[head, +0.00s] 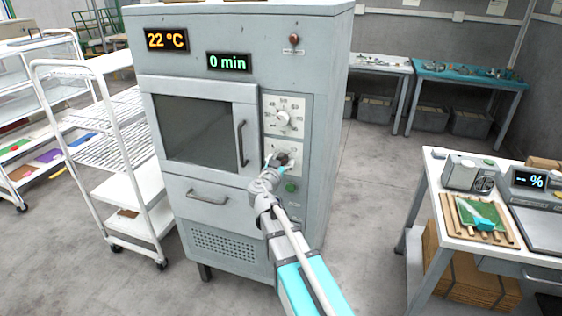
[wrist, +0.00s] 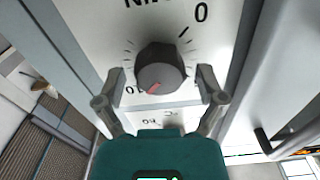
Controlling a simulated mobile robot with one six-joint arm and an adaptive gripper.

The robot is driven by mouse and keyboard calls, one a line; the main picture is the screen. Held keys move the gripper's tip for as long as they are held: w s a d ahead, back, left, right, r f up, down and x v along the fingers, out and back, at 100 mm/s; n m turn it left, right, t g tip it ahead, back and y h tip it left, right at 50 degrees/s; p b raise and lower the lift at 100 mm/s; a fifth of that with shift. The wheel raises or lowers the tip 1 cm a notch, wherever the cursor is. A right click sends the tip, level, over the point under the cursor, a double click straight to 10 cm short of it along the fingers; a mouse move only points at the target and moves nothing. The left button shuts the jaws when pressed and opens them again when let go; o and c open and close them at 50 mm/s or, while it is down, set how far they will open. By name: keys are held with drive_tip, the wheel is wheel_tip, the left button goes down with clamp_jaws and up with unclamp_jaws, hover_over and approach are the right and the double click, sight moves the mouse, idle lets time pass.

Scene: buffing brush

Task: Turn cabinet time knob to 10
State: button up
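The cabinet (head: 235,125) is a grey upright unit with a windowed door. Its time display (head: 229,62) reads 0 min in green. The time knob (wrist: 161,68) is dark with a red pointer mark, on a panel seen upside down in the wrist view. The red mark points to the lower left there, near a partly hidden number. A "0" stands at the upper right. My gripper (wrist: 160,76) is open, one finger on each side of the knob, with visible gaps. In the head view my gripper (head: 279,161) largely covers the lower dial.
An upper dial (head: 283,117) sits above the time knob, and a green button (head: 291,187) below it. The door handle (head: 242,144) is left of the dials. A white rack cart (head: 120,150) stands left; a bench (head: 430,165) stands right. Floor between is clear.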

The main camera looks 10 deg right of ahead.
drive_tip(key=shift+s, duration=0.1)
idle(0.3)
drive_tip(key=v, duration=1.1)
drive_tip(key=shift+s+a, duration=0.25)
drive_tip(key=shift+s, duration=0.1)
drive_tip(key=s+d+f+g+p, duration=0.4)
drive_tip(key=s+d+f+g, duration=0.25)
drive_tip(key=d+g, duration=0.25)
drive_tip(key=s+a+f+n+g+y+p, duration=0.3)
drive_tip(key=s+a+f+n+g+y, duration=0.1)
drive_tip(key=s+y, duration=0.5)
drive_tip(key=f+n+g, duration=0.1)
drive_tip(key=n+g, duration=0.1)
drive_tip(key=n, duration=0.1)
drive_tip(key=shift+s+g, duration=0.3)
drive_tip(key=shift+s, duration=0.05)
idle(1.5)
